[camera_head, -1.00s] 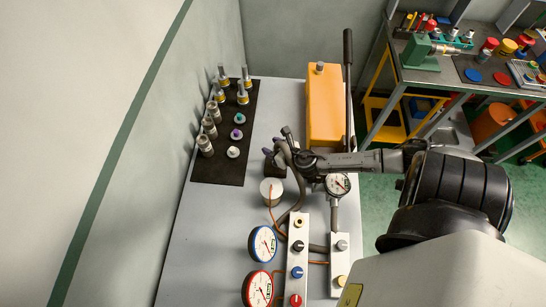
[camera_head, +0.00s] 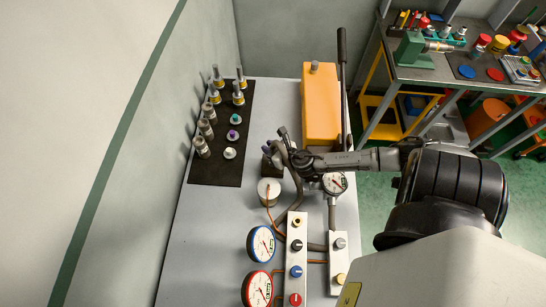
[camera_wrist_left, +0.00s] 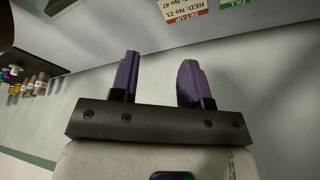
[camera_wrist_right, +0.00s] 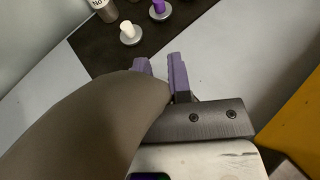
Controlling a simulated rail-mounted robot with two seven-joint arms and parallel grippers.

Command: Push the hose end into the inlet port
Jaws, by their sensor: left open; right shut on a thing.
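My right gripper (camera_head: 268,148) is over the left part of the grey bench, left of the orange box. Its purple fingers also show in the right wrist view (camera_wrist_right: 159,62). They are shut on the grey-brown hose (camera_wrist_right: 85,125), which fills the left of that view. In the head view the hose (camera_head: 294,187) curves down from the gripper to the valve blocks. The hose end is hard to make out by the fingers. I cannot tell which fitting is the inlet port. My left gripper (camera_wrist_left: 160,80) is open and empty, outside the head view.
A black mat (camera_head: 218,172) with several fittings lies at the left. The orange box (camera_head: 320,110) with a tall lever stands behind. Valve blocks (camera_head: 296,250) and dial gauges (camera_head: 261,243) are at the front. A second workbench (camera_head: 450,72) is back right.

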